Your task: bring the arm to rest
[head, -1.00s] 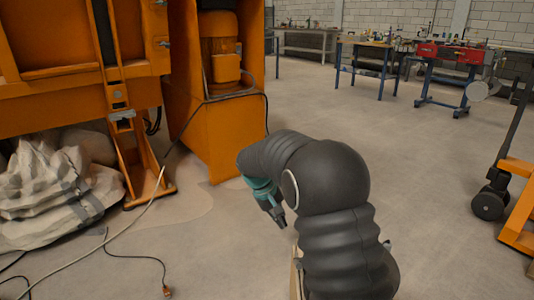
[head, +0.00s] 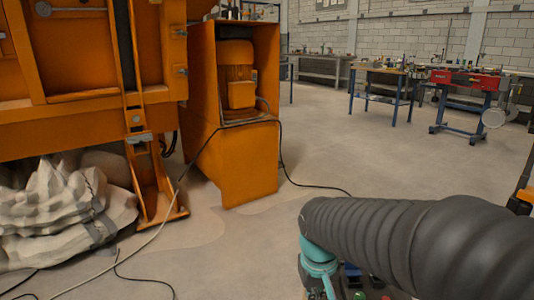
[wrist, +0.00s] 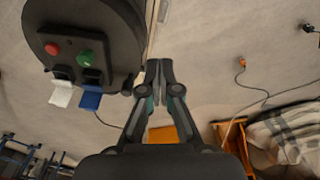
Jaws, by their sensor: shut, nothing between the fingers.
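My gripper (wrist: 159,66) shows in the wrist view with its two dark fingers drawn together at the tips and nothing between them. It is clear of the floor cloth and cable seen beyond it. In the head view my arm, in a dark ribbed cover, reaches in from the lower right and bends down at a teal joint. The fingers cannot be made out in the head view.
An orange machine (head: 228,160) stands left of centre, with a crumpled grey-white sack (head: 60,205) beside it. Cables (head: 120,262) lie on the floor. Workbenches (head: 385,85) stand far back. The middle floor (head: 360,150) is clear.

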